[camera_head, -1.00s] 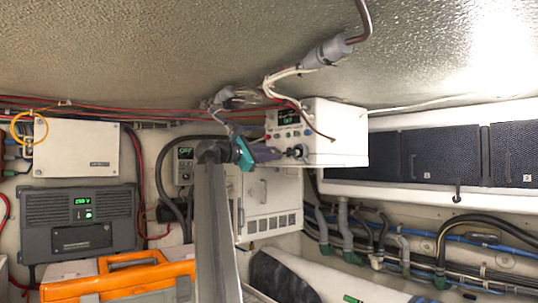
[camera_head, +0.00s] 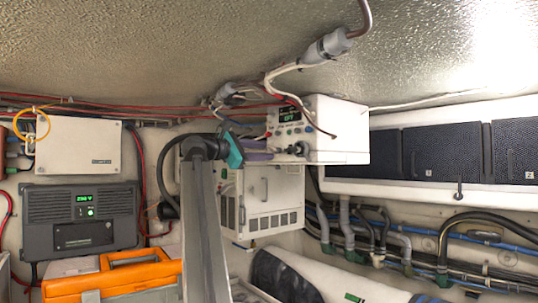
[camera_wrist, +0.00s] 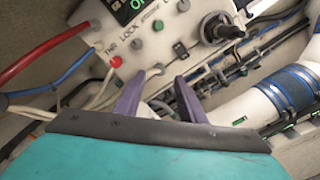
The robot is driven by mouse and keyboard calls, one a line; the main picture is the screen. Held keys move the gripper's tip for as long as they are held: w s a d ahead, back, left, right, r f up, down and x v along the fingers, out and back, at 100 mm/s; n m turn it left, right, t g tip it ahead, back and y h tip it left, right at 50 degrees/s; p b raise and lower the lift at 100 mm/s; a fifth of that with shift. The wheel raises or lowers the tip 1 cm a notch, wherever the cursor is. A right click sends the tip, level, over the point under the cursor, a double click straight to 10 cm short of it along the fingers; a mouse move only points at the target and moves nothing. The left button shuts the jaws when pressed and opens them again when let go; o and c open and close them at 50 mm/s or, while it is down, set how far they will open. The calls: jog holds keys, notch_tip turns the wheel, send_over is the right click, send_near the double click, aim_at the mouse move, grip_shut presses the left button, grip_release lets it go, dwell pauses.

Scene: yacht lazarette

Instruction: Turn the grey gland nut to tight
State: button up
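A grey ribbed gland-like fitting (camera_head: 327,46) sits on the cable under the ceiling in the head view. I take it for the gland nut, but I cannot be sure. A white control box (camera_head: 338,130) hangs below it, with a black knob (camera_head: 298,149) on its front. My gripper (camera_head: 272,149) has purple fingers and a teal body, and is in front of the box, left of the knob. In the wrist view my gripper (camera_wrist: 156,84) has its fingers apart with nothing held between them. The knob (camera_wrist: 221,27) shows there beyond and right of the fingers.
Red, blue and white cables run near the box; a red cable (camera_wrist: 45,60) crosses left in the wrist view. A white cabinet (camera_head: 283,205) stands below the box. An orange toolbox (camera_head: 115,278) and a dark power unit (camera_head: 82,220) are at left.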

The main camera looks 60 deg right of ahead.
jog(key=b+v, duration=0.1)
jog(key=v, duration=0.8)
jog(key=shift+b, duration=0.35)
jog(key=shift+w+a, duration=0.1)
jog(key=shift+w, duration=0.05)
